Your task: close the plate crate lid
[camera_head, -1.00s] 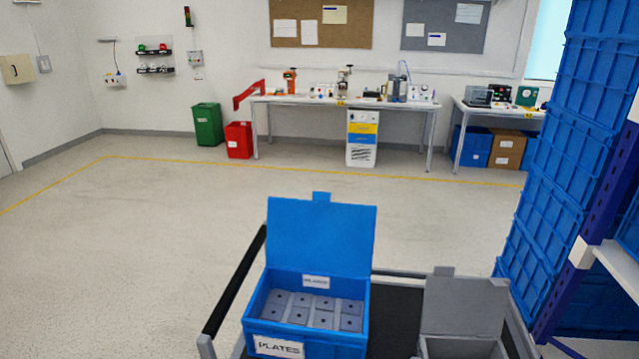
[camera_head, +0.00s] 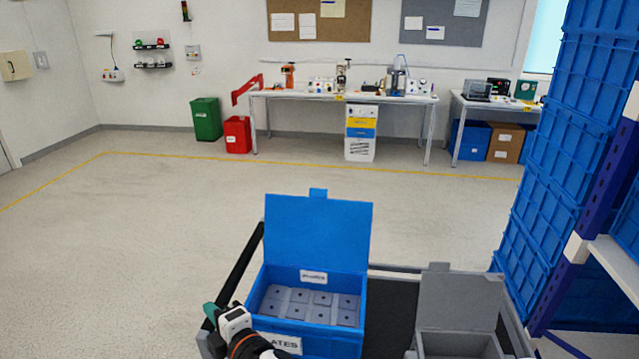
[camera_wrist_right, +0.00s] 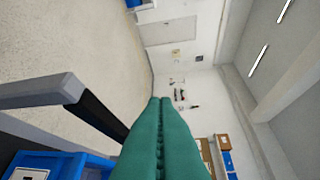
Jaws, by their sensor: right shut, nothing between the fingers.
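The blue plate crate (camera_head: 350,337) stands on a dark cart at the bottom middle of the head view. Its blue lid (camera_head: 318,234) stands up open at the back edge, with a tab on top. Several grey plates (camera_head: 310,305) lie inside. My right gripper (camera_head: 212,309) has green fingers and is at the crate's front left corner, partly in front of its label. In the right wrist view the green fingers (camera_wrist_right: 160,125) are pressed together and empty, and the crate (camera_wrist_right: 75,163) shows at the lower left. My left gripper is not in view.
A grey crate (camera_head: 458,346) with its lid (camera_head: 458,299) raised stands to the right on the cart. The cart's black handle bar (camera_head: 240,276) runs along the left. Tall blue crates (camera_head: 560,150) rise at the right. The floor behind the cart is clear.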

